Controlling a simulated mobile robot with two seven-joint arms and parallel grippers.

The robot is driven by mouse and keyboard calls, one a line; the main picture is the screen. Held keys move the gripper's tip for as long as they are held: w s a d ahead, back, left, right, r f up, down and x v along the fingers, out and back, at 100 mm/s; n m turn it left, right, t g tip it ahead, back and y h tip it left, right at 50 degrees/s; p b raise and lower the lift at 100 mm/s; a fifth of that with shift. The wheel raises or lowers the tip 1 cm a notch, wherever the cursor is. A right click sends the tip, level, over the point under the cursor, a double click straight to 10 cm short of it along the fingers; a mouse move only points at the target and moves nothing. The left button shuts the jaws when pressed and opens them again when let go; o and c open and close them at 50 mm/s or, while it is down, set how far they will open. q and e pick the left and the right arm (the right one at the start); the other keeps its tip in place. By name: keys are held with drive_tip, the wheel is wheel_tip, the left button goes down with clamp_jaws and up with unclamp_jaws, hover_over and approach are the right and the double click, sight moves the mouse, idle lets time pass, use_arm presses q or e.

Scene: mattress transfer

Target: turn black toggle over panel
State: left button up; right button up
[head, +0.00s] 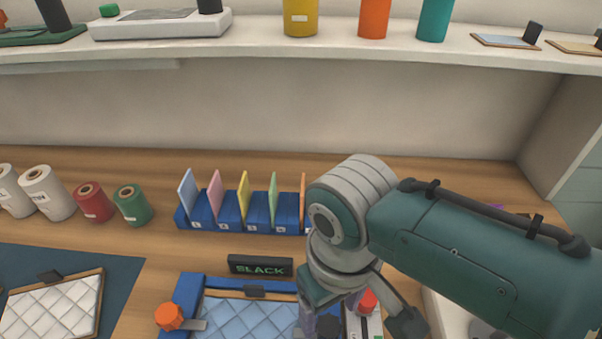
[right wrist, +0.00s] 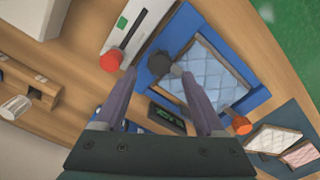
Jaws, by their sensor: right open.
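The blue quilted panel (head: 250,315) lies in a blue frame (head: 186,292) at the bottom middle of the head view. The panel (right wrist: 215,78) also shows in the right wrist view. The black toggle (right wrist: 160,62) sits on the frame's edge beside the panel. In the right wrist view it appears between my right fingertips (right wrist: 157,73), which are open; whether they touch it I cannot tell. In the head view my right arm and gripper cover most of that side of the frame. An orange toggle (head: 168,316) with a grey lever sits on the opposite side. My left gripper is not in view.
A SLACK sign (head: 260,265) stands behind the frame. A white device with a red knob (head: 367,301) is close on the right. Blue holders with coloured cards (head: 258,208) stand behind. Spools (head: 132,205) and a white quilted panel (head: 52,307) are at left.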

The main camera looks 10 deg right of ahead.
sight(329, 326)
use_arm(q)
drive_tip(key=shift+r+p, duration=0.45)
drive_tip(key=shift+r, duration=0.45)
use_arm(e)
wheel_tip(329, 326, up, 5)
drive_tip(key=shift+r, duration=0.1)
